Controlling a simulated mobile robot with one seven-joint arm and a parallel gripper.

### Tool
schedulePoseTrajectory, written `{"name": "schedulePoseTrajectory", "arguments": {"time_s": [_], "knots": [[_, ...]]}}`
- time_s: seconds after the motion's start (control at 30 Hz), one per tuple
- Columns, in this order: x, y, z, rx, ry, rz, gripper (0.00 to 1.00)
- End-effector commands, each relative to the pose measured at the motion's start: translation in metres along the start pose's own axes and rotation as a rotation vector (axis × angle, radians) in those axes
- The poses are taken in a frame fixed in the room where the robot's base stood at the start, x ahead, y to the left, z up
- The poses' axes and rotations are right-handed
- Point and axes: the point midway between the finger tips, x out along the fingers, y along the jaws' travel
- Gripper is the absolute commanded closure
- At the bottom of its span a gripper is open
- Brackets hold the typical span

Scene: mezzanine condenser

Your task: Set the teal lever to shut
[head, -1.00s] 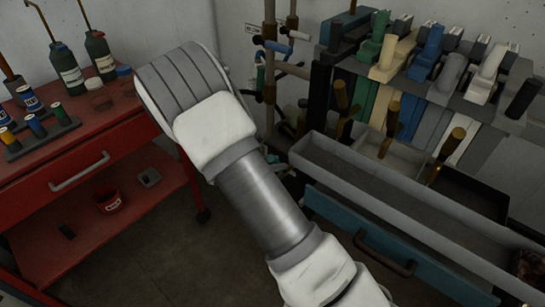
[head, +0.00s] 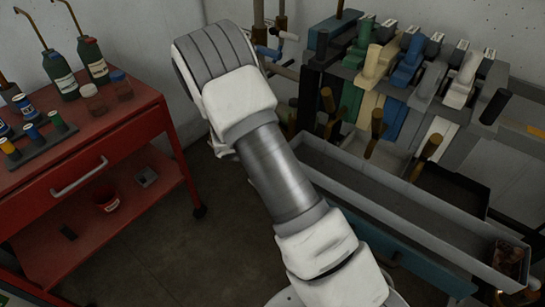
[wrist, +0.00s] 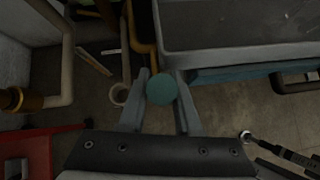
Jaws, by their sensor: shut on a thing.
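In the wrist view, the teal round end of a lever (wrist: 161,90) sits between the two fingers of my gripper (wrist: 162,76). The fingers touch it on both sides, so my gripper is shut on it. Only the round end faces the camera; the lever's shaft and pivot are hidden behind it, so its set position cannot be told. In the head view, my own arm hides the gripper and the teal lever.
A grey trough (head: 395,200) with a blue drawer front below runs along the right. Above it stands a rack of coloured levers (head: 407,60). A red cart (head: 130,130) with bottles is at left. Pipes (wrist: 62,60) run near my gripper. Floor between is open.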

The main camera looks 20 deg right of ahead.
Motion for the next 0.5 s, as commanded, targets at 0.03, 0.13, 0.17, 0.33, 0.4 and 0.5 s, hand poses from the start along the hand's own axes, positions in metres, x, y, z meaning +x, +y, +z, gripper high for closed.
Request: {"name": "schedulePoseTrajectory", "arguments": {"time_s": [0.03, 0.13, 0.17, 0.33, 0.4, 0.5], "knots": [[-0.0002, 0.0003, -0.0013, -0.001, 0.002, 0.001, 1.00], [-0.0002, 0.0003, -0.0013, -0.001, 0.002, 0.001, 0.57], [-0.0001, 0.0002, -0.0013, -0.001, 0.002, 0.001, 0.52], [-0.0001, 0.0000, -0.0008, -0.001, 0.000, 0.000, 0.38], [-0.0001, 0.0000, -0.0006, 0.000, 0.000, 0.000, 0.38], [-0.0003, -0.0001, -0.0004, 0.000, 0.000, 0.000, 0.38]]}}
